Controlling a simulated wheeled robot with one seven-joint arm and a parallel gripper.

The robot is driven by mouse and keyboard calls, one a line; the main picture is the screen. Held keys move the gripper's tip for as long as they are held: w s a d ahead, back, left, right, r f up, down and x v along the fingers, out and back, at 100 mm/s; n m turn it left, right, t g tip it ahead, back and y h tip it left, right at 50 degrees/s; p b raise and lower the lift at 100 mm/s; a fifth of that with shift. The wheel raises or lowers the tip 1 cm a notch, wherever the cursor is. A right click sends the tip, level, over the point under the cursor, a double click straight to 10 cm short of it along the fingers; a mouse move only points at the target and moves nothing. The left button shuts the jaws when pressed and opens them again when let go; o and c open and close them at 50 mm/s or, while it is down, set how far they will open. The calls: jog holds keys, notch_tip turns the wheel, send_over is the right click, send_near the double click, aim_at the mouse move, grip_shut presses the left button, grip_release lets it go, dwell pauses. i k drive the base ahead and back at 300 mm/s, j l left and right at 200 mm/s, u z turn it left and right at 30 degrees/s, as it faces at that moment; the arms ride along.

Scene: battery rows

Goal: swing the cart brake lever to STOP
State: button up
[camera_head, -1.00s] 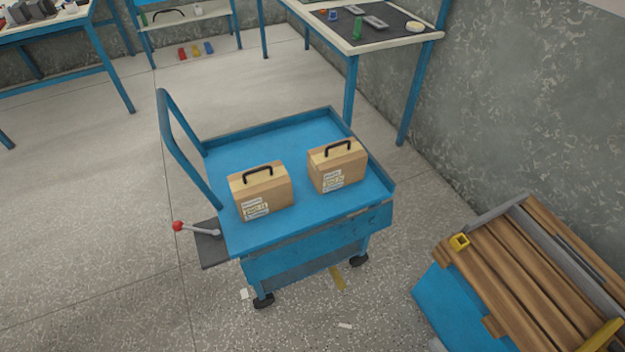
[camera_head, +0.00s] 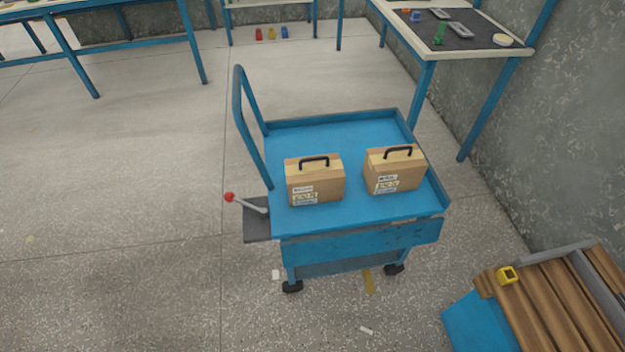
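The blue cart (camera_head: 330,230) stands on the floor near the middle of the head view. Its brake lever (camera_head: 248,204) has a red ball knob (camera_head: 229,197) and a grey rod. The lever sits on a dark plate (camera_head: 257,228) at the cart's left side, and its knob points left and a little away from the cart. No STOP marking is legible from here. My gripper is not in view.
Two cardboard boxes (camera_head: 315,186) (camera_head: 397,176) with black handles sit in the cart tray. A blue push handle (camera_head: 246,125) rises at its left. A wood-slatted blue object (camera_head: 545,300) is at lower right. Floor (camera_head: 120,200) left of the cart is clear.

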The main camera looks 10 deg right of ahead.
aim_at(229, 197)
jog(key=i+j+u, duration=0.35)
jog(key=j, duration=0.15)
jog(key=i+j+u, duration=0.7)
jog(key=i, duration=0.2)
